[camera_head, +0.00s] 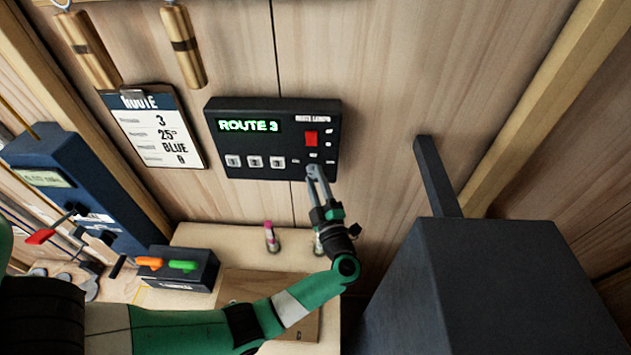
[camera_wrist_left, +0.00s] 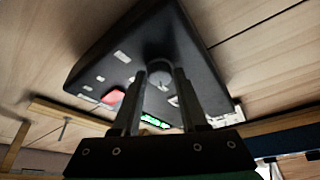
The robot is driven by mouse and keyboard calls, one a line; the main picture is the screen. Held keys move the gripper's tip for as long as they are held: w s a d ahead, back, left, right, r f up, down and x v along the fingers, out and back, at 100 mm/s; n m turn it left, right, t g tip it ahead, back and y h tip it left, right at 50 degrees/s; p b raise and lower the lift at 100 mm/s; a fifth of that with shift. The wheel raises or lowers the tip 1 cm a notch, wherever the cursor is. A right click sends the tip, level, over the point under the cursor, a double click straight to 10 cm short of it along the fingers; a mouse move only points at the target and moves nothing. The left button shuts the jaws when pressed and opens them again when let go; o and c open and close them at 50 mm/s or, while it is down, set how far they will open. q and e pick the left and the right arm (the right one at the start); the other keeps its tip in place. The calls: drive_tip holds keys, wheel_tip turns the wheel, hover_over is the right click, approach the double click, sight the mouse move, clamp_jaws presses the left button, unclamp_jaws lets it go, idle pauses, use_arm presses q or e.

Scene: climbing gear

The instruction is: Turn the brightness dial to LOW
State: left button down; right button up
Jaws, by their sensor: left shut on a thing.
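A black control box (camera_head: 272,140) is mounted on the wooden wall, with a lit green "ROUTE 3" display (camera_head: 248,126), a red switch (camera_head: 311,138) and white buttons (camera_head: 254,162). My left gripper (camera_head: 314,172) reaches up to the lower right of the box. In the left wrist view its fingers (camera_wrist_left: 160,78) are shut on the round brightness dial (camera_wrist_left: 160,70), one finger on each side. The dial's pointer and the small marks around it are too small or hidden to read. In the head view the fingers cover most of the dial. My right gripper is not in view.
The wall right of the box is bare.

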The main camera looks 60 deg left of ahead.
use_arm(q)
drive_tip(key=shift+n, duration=0.3)
drive_tip(key=shift+c, duration=2.2)
unclamp_jaws()
drive_tip(key=b+v, duration=0.2)
drive_tip(key=v, duration=0.9)
drive_tip(key=shift+d, duration=0.35)
drive_tip(key=shift+r, duration=0.1)
